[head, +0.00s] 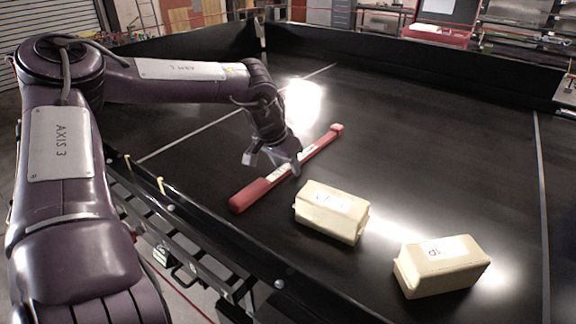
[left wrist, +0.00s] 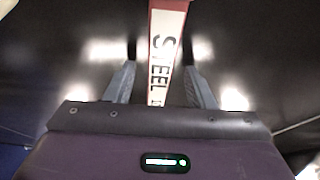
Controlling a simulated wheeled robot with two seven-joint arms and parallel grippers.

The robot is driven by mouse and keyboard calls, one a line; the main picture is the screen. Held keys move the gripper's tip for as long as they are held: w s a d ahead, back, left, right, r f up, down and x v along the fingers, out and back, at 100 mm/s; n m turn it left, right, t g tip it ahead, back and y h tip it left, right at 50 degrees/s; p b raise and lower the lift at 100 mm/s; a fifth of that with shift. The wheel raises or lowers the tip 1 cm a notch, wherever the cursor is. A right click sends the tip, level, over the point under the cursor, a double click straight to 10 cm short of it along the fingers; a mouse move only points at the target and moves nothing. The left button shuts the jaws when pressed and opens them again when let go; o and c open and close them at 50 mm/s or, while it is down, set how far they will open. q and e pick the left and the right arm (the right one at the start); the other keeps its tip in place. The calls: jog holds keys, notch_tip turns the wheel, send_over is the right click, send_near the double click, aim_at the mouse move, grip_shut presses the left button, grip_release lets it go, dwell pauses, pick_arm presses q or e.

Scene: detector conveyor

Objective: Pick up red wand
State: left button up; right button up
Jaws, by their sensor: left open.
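The red wand (head: 254,191) lies diagonally on the black conveyor, with a thick red near end and white labelled sections. In the left wrist view the wand (left wrist: 166,45) runs down between the fingers, its white label reading "STEEL". My left gripper (head: 272,164) is over the middle of the wand and hides part of it. In the left wrist view my left gripper (left wrist: 161,85) is open, with one finger on each side of the wand and dark gaps between. I cannot tell how far above the belt the fingertips are. My right gripper is not in view.
Two cream boxes with labels lie on the conveyor: one box (head: 331,212) close to the right of the wand, another box (head: 441,266) at the lower right. A black side rail (head: 214,235) runs along the near left edge. The belt's far right is clear.

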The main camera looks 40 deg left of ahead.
pick_arm(q)
jog(key=shift+r, duration=0.1)
grip_shut()
